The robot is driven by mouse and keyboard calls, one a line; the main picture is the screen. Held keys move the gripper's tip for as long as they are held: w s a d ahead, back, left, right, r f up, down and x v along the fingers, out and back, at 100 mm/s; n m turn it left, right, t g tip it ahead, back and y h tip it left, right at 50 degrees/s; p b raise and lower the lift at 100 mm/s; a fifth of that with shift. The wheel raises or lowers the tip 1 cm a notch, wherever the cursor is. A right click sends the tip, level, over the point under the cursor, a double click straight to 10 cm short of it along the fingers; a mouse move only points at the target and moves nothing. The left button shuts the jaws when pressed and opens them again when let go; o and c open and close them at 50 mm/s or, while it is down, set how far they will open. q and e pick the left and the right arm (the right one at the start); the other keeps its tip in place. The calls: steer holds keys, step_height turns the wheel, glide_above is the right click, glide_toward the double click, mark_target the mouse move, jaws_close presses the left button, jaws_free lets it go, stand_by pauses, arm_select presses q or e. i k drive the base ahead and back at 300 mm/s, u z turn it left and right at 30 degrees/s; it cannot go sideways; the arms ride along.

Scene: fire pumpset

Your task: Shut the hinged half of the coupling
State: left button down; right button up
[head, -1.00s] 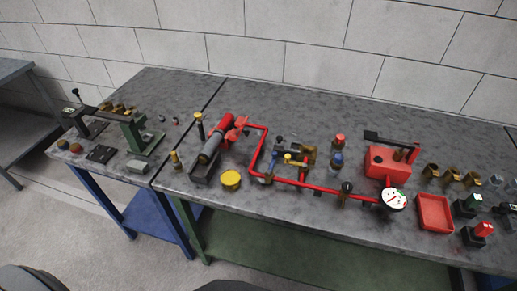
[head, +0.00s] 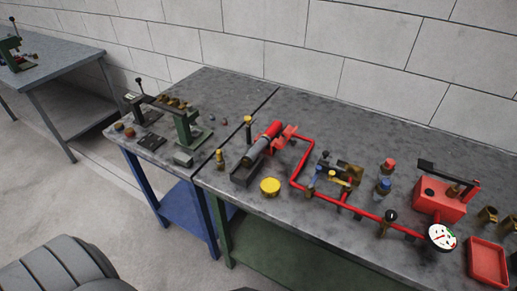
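A red pipe run (head: 299,172) crosses the bench top, ending near a round white gauge (head: 441,237). A brass-coloured assembly (head: 350,175) with dark parts and a yellow knob stands at the middle of the run and may be the coupling. It is too small to tell which part is the hinged half or how far open it is. Neither of my grippers is in view.
A red pump box (head: 436,202) with a black lever and a red tray (head: 487,262) stand at the right. A yellow round cap (head: 270,187) lies near the front edge. A green press (head: 189,131) stands on the left bench. Another grey bench (head: 58,67) is behind it.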

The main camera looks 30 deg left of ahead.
mark_target(289, 131)
steer(key=u, duration=2)
steer(key=k, duration=0.95)
steer(key=z, duration=1)
steer(key=k, duration=0.5)
steer(key=u, duration=0.4)
steer(key=i, duration=0.9)
steer(key=u, duration=0.45)
